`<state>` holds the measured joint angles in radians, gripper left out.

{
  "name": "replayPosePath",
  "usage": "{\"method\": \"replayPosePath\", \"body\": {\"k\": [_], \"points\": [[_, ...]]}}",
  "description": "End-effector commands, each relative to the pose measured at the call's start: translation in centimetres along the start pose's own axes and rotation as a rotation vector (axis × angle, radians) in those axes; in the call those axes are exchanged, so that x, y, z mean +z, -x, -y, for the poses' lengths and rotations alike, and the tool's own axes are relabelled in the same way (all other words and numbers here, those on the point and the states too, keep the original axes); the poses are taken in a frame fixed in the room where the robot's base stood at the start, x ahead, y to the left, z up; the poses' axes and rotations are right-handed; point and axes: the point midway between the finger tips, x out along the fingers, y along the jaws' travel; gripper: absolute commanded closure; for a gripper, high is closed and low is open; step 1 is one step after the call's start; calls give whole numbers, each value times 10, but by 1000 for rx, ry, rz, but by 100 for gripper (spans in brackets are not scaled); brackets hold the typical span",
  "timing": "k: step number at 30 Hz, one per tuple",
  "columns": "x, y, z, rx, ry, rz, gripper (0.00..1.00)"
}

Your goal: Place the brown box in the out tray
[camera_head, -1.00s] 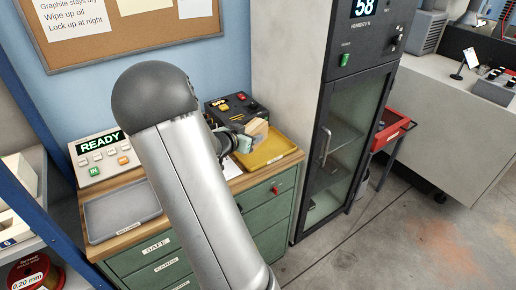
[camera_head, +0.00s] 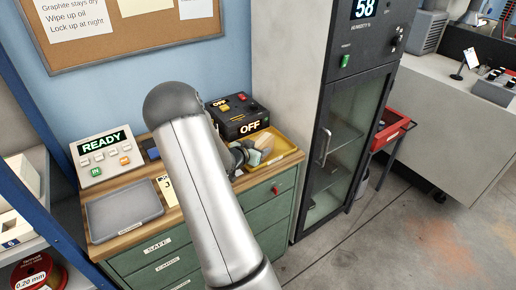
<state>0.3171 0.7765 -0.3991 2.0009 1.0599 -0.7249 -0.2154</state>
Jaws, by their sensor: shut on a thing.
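The brown box (camera_head: 265,145) is small and tan, and sits between the fingers of my gripper (camera_head: 256,153). My gripper is shut on it over the yellow tray (camera_head: 287,157), at the right end of the cabinet top. I cannot tell whether the box touches the tray floor. The tray's left part is hidden behind my gripper and arm. No label on the yellow tray is readable. A grey tray (camera_head: 124,212) lies at the left end of the same top, and its small front label is too small to read.
A black device (camera_head: 238,115) reading OFF stands right behind the yellow tray. A sloped panel (camera_head: 105,157) reading READY stands behind the grey tray. A yellow card (camera_head: 167,190) lies between the trays. A tall glass-door cabinet (camera_head: 345,140) stands close on the right.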

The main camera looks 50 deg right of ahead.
Motion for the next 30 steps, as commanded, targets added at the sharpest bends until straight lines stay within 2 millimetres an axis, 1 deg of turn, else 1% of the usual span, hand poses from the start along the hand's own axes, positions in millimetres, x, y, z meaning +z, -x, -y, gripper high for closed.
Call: {"method": "replayPosePath", "body": {"k": [4,5,6,7,16,19,23,30], "points": [[4,-2,0,0,0,-1,85],[4,-1,0,0,0,0,44],[3,-1,0,0,0,0,33],[3,-1,0,0,0,0,31],[0,0,0,0,0,0,31],[0,7,1,-3,0,0,31],[1,30,2,-6,0,1,31],[0,83,2,-5,0,1,31]]}}
